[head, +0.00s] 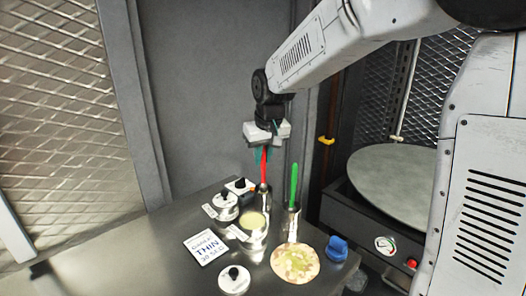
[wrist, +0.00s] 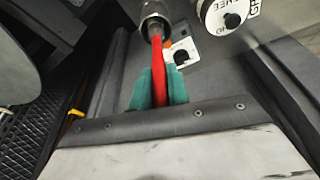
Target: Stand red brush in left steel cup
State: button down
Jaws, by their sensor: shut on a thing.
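My gripper (head: 262,150) is shut on the red brush (head: 264,168), and its teal fingers sit on either side of the handle in the wrist view (wrist: 158,88). The brush hangs nearly upright over the left steel cup (head: 264,201). Its lower end meets the mouth of that cup, which also shows in the wrist view (wrist: 155,12); I cannot tell how deep the end sits. The right steel cup (head: 292,224) holds a green brush (head: 294,184) standing upright.
A bowl of pale yellow stuff (head: 254,222), white lidded pots with black knobs (head: 225,206), a white card (head: 207,246), a flatbread (head: 296,263) and a blue object (head: 337,249) crowd the steel counter (head: 150,258). A round grey plate (head: 395,180) lies at right.

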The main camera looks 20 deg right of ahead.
jog(key=c, duration=1.3)
grip_release()
jog(key=v, duration=0.7)
jog(key=shift+s+r, duration=0.1)
jog(key=shift+r, duration=0.3)
jog(key=s+d+f, duration=0.1)
jog(key=s, duration=0.9)
jog(key=s+d+f+g, duration=0.1)
jog(key=s+f, duration=0.1)
jog(key=s, duration=0.9)
jog(key=s+d+f+m+g, duration=0.1)
jog(key=s+f, duration=0.1)
jog(key=s, duration=0.9)
